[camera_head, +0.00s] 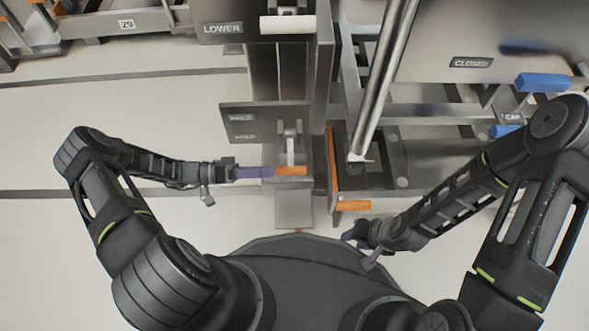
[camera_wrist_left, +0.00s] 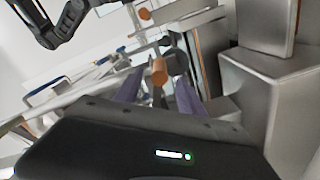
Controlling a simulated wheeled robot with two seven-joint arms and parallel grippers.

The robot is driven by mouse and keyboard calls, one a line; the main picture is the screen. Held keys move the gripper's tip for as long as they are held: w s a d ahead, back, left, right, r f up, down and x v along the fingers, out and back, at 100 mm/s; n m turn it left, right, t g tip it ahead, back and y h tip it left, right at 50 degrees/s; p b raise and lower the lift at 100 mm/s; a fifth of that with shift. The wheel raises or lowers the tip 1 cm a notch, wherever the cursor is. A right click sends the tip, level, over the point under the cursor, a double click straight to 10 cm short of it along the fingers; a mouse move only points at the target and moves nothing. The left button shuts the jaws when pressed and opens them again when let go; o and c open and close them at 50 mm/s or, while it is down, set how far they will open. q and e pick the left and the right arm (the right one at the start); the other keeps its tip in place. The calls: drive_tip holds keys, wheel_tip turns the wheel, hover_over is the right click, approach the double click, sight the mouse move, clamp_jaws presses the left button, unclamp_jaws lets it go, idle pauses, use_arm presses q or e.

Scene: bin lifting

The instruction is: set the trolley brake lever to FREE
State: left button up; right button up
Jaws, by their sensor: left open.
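The brake lever (camera_head: 290,148) has a grey metal arm and an orange cross grip (camera_head: 292,171). It stands on the column beside a grey panel (camera_head: 263,109) with two small labels. The lower label reads HOLD; the upper one is too blurred to read surely. My left gripper (camera_head: 266,172) has purple fingers and reaches the grip's left end. In the left wrist view the gripper (camera_wrist_left: 160,80) is open, with the round orange grip end (camera_wrist_left: 158,70) showing between the fingers. Contact cannot be told.
A white handle (camera_head: 287,25) sits by the LOWER label above. A second orange grip (camera_head: 353,205) is right of the column. Blue handles (camera_head: 542,82) and a CLOSED plate (camera_head: 471,62) are at right. The floor at left is clear.

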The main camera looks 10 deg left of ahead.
sight(293, 170)
use_arm(q)
drive_tip(key=b+x, duration=0.1)
drive_tip(key=x, duration=0.6)
drive_tip(key=shift+w+d+b, duration=0.1)
drive_tip(key=shift+d+b, duration=0.25)
drive_tip(key=shift+d, duration=0.05)
drive_tip(key=shift+c, duration=0.6)
clamp_jaws()
idle(0.6)
